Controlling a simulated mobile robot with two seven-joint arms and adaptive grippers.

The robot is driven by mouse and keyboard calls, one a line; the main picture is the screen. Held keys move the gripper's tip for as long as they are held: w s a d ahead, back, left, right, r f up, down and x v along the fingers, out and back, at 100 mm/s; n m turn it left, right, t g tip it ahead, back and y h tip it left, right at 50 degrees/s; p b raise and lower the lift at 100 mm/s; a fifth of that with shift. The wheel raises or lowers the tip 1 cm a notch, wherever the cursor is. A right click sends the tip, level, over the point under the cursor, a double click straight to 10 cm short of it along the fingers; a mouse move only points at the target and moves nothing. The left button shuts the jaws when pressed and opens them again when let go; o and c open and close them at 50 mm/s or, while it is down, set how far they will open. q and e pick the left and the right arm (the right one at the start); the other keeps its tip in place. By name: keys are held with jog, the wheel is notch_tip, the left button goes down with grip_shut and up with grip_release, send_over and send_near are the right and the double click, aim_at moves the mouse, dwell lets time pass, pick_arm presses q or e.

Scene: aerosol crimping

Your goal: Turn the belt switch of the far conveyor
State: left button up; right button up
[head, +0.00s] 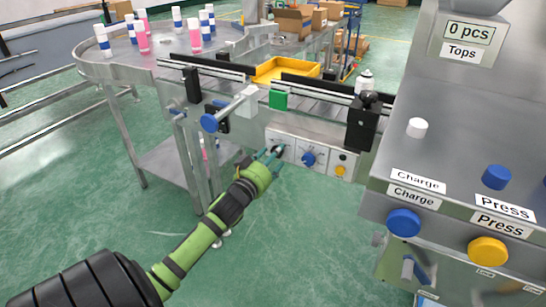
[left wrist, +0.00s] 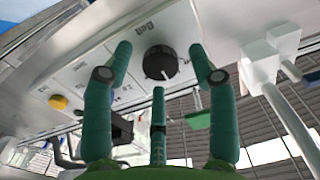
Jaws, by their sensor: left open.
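The belt switch is a black round knob (left wrist: 158,61) with a white mark, beside a "Belt" label on a pale panel in the left wrist view. In the head view this panel (head: 290,141) is on the front of the far conveyor (head: 240,132), and the knob (head: 279,150) is partly covered by my fingers. My left gripper (head: 270,157) is open at the knob. In the left wrist view its green fingers (left wrist: 165,70) spread on both sides of the knob, with a third finger below. I cannot tell whether they touch it. My right gripper is not in view.
A blue knob (head: 308,158) and a yellow button (head: 340,171) are close by on the same conveyor front. A blue-ended handle (head: 209,122) sticks out at upper left. A steel machine (head: 450,150) with Charge and Press buttons fills the right. Open green floor is below.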

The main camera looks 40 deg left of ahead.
pick_arm(q)
jog(key=shift+w, duration=0.15)
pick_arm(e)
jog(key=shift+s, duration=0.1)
pick_arm(q)
jog(key=c, duration=1.1)
jog(key=shift+c, duration=0.2)
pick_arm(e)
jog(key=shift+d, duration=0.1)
